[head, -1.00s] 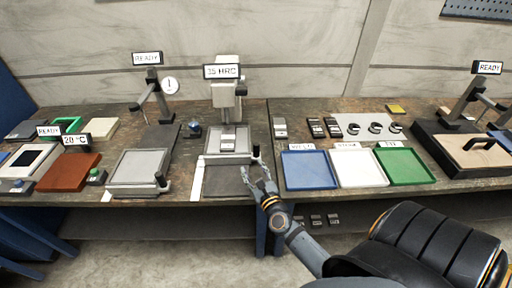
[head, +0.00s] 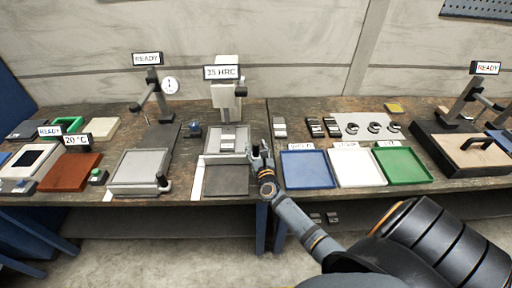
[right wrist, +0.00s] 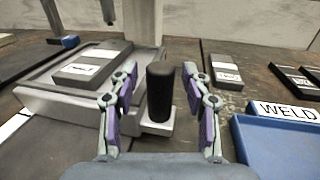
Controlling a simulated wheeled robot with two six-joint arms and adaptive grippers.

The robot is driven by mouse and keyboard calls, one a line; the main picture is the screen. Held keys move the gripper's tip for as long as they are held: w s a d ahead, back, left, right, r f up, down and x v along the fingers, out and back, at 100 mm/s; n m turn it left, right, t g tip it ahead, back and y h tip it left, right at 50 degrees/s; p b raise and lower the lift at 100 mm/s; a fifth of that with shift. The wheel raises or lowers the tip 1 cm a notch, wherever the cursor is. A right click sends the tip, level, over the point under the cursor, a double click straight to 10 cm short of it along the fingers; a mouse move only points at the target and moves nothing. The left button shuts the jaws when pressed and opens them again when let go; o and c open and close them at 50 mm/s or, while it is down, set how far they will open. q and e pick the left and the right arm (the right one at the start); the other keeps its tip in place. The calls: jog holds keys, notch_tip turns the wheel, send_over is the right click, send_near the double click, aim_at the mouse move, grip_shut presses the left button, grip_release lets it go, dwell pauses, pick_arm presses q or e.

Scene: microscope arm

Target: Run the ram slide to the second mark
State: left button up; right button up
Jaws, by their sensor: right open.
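The hardness tester (head: 226,108) stands at the back middle with an HRC sign on its head. At its foot is a grey slide tray (head: 213,147) carrying a grey labelled block (right wrist: 92,64). A black upright handle (right wrist: 160,88) stands on the tray's right front corner. My right gripper (head: 263,153) is at that corner. In the right wrist view the right gripper (right wrist: 163,105) is open, one finger on each side of the handle, with visible gaps. A white strip (head: 197,180) lies along the left of the slide's dark base; no separate marks are readable. My left gripper is not in view.
Blue (head: 307,169), white (head: 356,168) and green (head: 404,165) trays stand right of the slide. Small grey blocks (head: 280,128) lie behind the blue tray. A similar grey tray (head: 137,170) with a black handle stands to the left.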

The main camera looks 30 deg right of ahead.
grip_shut()
dwell(0.3)
jog(key=shift+w, duration=0.15)
jog(key=b+x, duration=0.1)
jog(key=x, duration=0.1)
jog(key=d+b+x, duration=0.1)
jog(key=x, duration=0.2)
jog(key=shift+s+f, duration=0.1)
jog(key=shift+s, duration=0.15)
grip_release()
jog(key=shift+s, duration=0.1)
jog(key=v, duration=1.2)
